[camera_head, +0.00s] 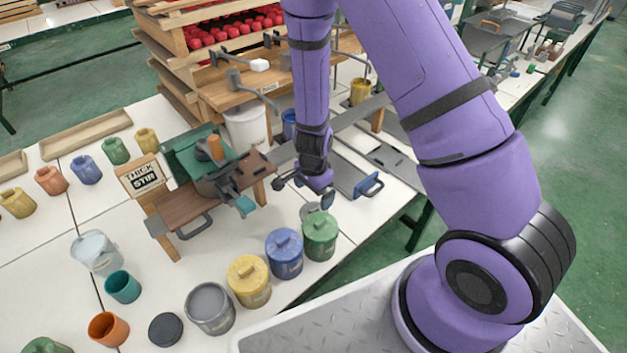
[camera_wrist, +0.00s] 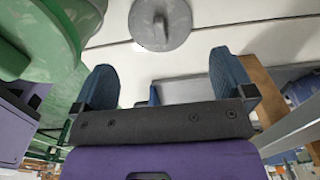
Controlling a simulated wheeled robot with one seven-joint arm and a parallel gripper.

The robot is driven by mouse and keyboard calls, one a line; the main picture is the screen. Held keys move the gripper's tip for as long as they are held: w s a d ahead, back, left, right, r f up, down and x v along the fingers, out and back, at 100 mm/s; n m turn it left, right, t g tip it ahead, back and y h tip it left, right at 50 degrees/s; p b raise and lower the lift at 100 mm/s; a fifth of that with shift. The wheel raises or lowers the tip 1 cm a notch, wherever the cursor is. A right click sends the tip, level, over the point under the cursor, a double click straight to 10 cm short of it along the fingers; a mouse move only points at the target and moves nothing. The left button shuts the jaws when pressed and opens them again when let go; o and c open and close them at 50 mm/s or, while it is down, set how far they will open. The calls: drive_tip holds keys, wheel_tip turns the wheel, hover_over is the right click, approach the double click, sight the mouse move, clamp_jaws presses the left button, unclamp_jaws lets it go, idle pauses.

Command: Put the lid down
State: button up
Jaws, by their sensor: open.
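A round grey lid (camera_head: 313,212) with a knob lies on the white table behind the green can. In the wrist view the lid (camera_wrist: 172,15) is flat, its knob toward me, just beyond my fingertips. My gripper (camera_head: 305,192) is open above the table close to the lid. In the wrist view the gripper (camera_wrist: 163,60) has its two blue fingers wide apart, with nothing between them. An open grey can (camera_head: 210,308) stands at the front.
Lidded green (camera_head: 319,236), blue (camera_head: 284,254) and yellow (camera_head: 249,281) cans stand in a row beside the lid. A wooden stand (camera_head: 190,196) with a green tray is to the left. A blue-handled tray (camera_head: 362,186) lies to the right. A dark disc (camera_head: 165,330) lies at the front.

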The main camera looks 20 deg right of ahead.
drive_tip(key=shift+r, duration=2.4)
wheel_tip(320, 180, up, 13)
drive_tip(key=n+t+y, duration=0.1)
drive_tip(key=n+y, duration=0.1)
drive_tip(key=n, duration=0.1)
hover_over(313, 208)
drive_tip(key=a, duration=0.1)
wheel_tip(313, 208, up, 10)
drive_tip(key=s+d+r+n+t, duration=0.1)
drive_tip(key=s+n, duration=0.2)
drive_tip(key=n, duration=0.1)
drive_tip(key=s+d+r+n+t+h, duration=0.1)
drive_tip(key=s+d+r+n, duration=0.2)
drive_tip(key=s+r, duration=0.5)
drive_tip(key=s+d+r+n+t+h, duration=0.1)
drive_tip(key=s+d+r+n, duration=0.3)
drive_tip(key=s+r, duration=0.4)
drive_tip(key=shift+s+t, duration=0.6)
drive_tip(key=shift+s, duration=0.45)
